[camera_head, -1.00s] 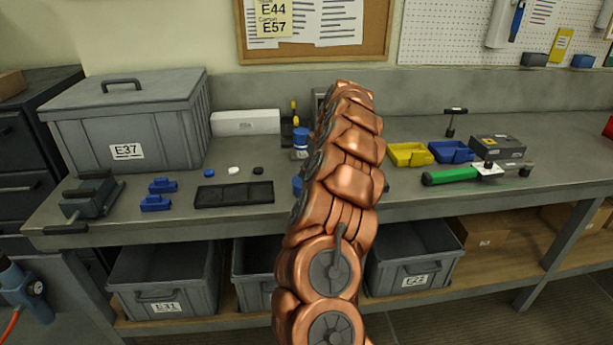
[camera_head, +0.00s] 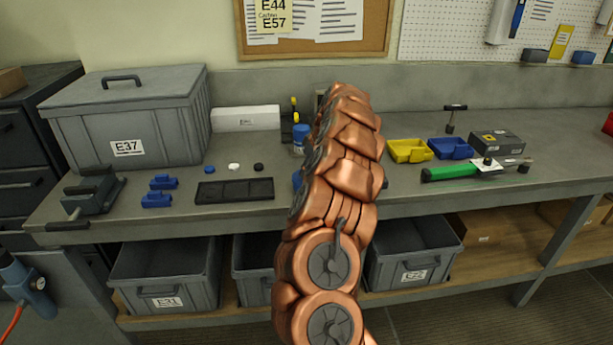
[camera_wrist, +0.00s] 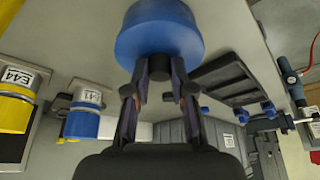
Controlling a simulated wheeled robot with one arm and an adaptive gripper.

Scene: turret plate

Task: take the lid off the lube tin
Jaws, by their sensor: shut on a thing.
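A large round blue lid-like piece (camera_wrist: 160,35) fills the top of the wrist view, between the fingertips of my gripper (camera_wrist: 160,76). The gripper is shut on it. Whether a tin body is still under this piece is hidden. In the head view a bit of blue (camera_head: 297,181) shows at the left edge of my arm, near the bench front; my arm hides the rest and the gripper. A separate blue-topped container (camera_head: 300,138) with a pale label stands farther back; a blue-and-white labelled container also shows in the wrist view (camera_wrist: 82,118).
A black tray (camera_head: 234,190) lies left of my arm, with blue fixtures (camera_head: 158,192) beside it. Yellow (camera_head: 409,151) and blue (camera_head: 450,148) bins and a green-handled tool (camera_head: 455,173) lie to the right. A grey E37 crate (camera_head: 125,115) stands at the back left.

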